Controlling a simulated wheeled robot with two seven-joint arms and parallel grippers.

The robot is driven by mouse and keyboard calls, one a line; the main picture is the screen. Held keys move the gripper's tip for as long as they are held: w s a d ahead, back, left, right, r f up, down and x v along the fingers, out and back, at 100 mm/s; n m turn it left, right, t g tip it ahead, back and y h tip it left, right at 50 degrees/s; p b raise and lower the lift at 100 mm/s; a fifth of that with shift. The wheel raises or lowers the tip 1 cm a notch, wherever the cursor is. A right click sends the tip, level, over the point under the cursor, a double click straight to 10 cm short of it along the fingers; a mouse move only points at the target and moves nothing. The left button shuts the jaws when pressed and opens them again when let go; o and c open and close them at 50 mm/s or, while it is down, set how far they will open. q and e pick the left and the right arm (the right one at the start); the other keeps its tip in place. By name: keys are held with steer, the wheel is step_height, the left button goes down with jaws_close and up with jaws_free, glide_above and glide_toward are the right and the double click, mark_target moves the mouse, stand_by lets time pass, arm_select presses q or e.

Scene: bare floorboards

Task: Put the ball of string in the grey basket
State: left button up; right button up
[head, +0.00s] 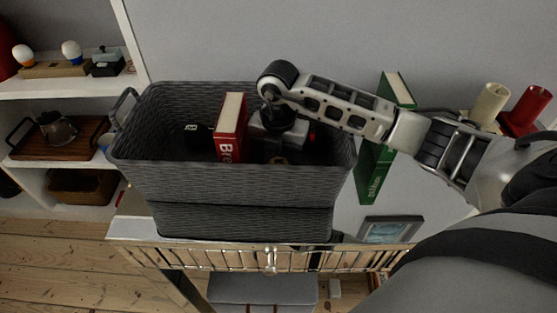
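The grey basket (240,188) is a dark woven bin with handles, standing on a white surface in the middle of the head view. My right arm comes in from the right over its rim. My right gripper (279,156) points down inside the basket, right of a red book; its fingertips are small and dark, so I cannot tell whether it is open or holds anything. I cannot make out a ball of string; the basket floor is dark and partly hidden by the arm and book. My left gripper is not in view.
The red book (231,128) stands upright in the basket, with a black item (198,129) to its left. Green books (374,170), a cream candle (489,103) and a red candle (529,108) stand to the right.

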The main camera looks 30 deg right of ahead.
mark_target(279, 162)
step_height(279, 162, up, 11)
steer(key=shift+b, duration=0.4)
step_height(279, 162, down, 12)
steer(key=shift+f+p, duration=0.15)
steer(key=shift+p, duration=0.35)
steer(key=shift+r, duration=1.95)
